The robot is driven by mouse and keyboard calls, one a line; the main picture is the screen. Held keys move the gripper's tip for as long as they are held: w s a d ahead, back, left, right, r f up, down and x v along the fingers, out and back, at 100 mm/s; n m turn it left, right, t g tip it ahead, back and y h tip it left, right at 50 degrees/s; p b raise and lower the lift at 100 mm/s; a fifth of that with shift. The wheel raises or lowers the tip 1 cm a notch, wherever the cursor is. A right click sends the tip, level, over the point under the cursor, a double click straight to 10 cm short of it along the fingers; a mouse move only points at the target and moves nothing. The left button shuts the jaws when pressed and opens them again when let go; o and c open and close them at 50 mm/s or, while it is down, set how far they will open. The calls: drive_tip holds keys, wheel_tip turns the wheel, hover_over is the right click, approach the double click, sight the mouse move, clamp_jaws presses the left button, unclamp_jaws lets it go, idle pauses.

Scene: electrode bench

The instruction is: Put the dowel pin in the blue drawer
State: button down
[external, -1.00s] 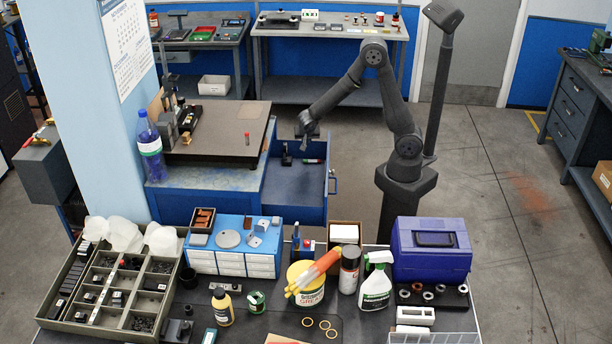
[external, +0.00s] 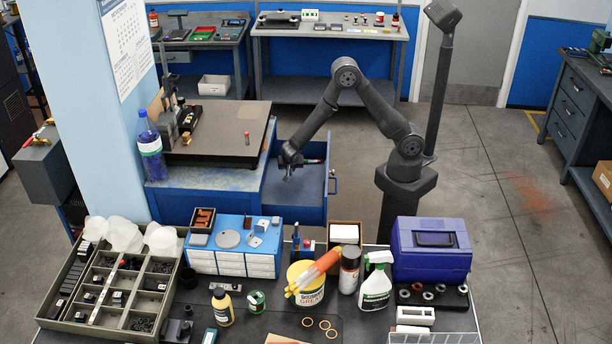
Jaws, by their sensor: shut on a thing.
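The blue drawer (external: 312,208) is pulled out from the blue cabinet, beside the dark plate on its top. My gripper (external: 287,176) is low over the open drawer, pointing down, at its left part. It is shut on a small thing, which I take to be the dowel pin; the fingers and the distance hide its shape. I cannot tell whether it touches the drawer floor.
A small upright red-topped piece (external: 247,138) stands on the surface plate (external: 215,150). A blue bottle (external: 149,148) stands at the cabinet's left corner. The front bench is crowded.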

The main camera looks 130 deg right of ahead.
drive_tip(key=shift+f, duration=1.25)
drive_tip(key=shift+f, duration=0.1)
drive_tip(key=c, duration=1.4)
unclamp_jaws()
drive_tip(key=v, duration=1.2)
drive_tip(key=shift+s, duration=0.1)
